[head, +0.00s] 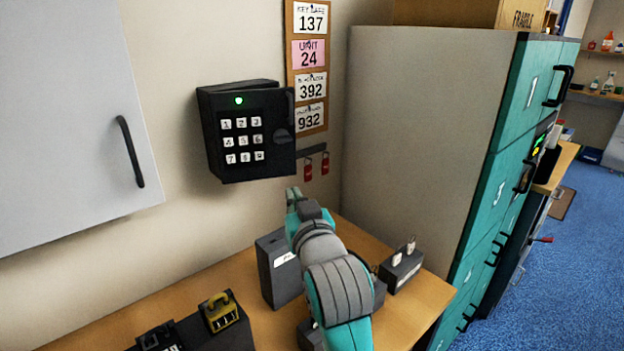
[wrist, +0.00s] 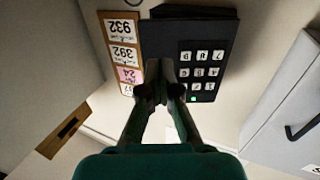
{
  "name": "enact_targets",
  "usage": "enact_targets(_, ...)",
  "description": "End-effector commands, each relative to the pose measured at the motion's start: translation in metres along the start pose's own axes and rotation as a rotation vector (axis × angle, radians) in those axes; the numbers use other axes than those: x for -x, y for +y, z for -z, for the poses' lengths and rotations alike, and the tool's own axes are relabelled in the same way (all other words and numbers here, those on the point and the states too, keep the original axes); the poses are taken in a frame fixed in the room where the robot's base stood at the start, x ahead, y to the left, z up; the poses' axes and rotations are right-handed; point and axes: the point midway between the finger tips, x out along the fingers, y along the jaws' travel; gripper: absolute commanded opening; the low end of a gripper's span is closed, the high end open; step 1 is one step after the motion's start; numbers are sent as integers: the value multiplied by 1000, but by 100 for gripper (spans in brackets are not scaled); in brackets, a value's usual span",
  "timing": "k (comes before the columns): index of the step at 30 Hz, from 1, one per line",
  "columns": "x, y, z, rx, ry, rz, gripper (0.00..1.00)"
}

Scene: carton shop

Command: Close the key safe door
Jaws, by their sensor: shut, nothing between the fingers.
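The key safe (head: 245,135) is a black box on the wall with a white-button keypad and a lit green light on its door. The door's right edge (head: 287,150) reaches past the box's top edge, so it looks slightly ajar; the exact gap is hard to tell. A round knob shows at the door's right. My gripper (head: 293,192) is shut and empty, just below the safe's lower right corner in the head view. In the inverted wrist view, my fingertips (wrist: 164,88) overlap the door panel (wrist: 205,40) beside the keypad; I cannot tell whether they touch.
A board with number labels (head: 310,66) hangs right of the safe, with red key tags (head: 308,172) below. A white cabinet (head: 70,120) is at left, teal lockers (head: 500,170) at right. The wooden bench (head: 420,300) holds dark boxes and a yellow padlock (head: 219,312).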

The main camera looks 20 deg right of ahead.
Motion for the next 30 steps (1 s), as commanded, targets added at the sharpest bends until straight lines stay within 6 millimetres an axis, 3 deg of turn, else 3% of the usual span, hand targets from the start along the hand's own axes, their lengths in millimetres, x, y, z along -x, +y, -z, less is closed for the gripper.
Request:
enact_targets(3,-2,0,11,-4,5,-3,0)
enact_targets(11,-16,0,12,-4,3,-4,0)
enact_targets(30,-76,0,12,-4,4,-3,0)
